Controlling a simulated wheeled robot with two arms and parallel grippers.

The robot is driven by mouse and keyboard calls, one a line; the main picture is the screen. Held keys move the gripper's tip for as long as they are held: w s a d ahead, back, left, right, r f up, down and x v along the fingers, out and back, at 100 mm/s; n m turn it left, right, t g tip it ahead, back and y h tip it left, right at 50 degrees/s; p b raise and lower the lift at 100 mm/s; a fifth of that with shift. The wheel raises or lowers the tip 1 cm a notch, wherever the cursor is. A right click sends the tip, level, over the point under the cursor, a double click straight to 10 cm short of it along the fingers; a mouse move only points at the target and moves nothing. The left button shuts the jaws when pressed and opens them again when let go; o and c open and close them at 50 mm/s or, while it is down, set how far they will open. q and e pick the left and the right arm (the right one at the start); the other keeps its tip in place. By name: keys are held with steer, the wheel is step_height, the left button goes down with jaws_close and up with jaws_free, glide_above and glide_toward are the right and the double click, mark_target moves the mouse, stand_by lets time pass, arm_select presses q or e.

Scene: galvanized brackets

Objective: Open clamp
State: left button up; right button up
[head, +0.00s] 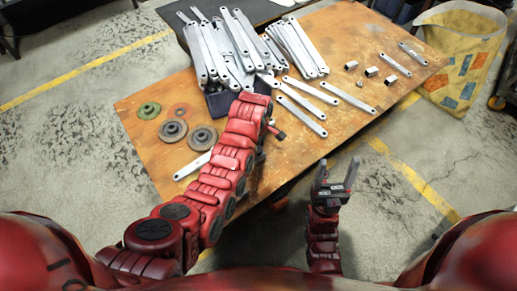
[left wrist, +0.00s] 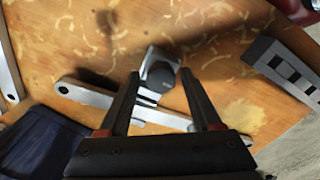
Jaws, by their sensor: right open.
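A small silver block with a dark round knob (left wrist: 160,75), perhaps the clamp, sits at a flat metal bar (left wrist: 110,100) in the left wrist view. My left gripper (left wrist: 159,76) has its two dark fingers spread apart, with the knob between or just beyond their tips; I cannot tell if they touch it. In the head view my left gripper (head: 275,128) is over the middle of the wooden table (head: 165,175), mostly hidden by its own red arm. My right gripper (head: 337,173) is open and empty off the table's front edge.
Stacks of galvanized brackets (head: 240,50) lie at the back, with loose bars (head: 303,117) in front. Round discs (head: 173,130) lie at the left and small metal blocks (head: 372,71) at the right. A yellow bag (head: 460,60) stands on the floor beyond.

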stand_by(0.3)
arm_select(q)
step_height(320, 180, up, 6)
steer(key=p, duration=0.3)
stand_by(0.4)
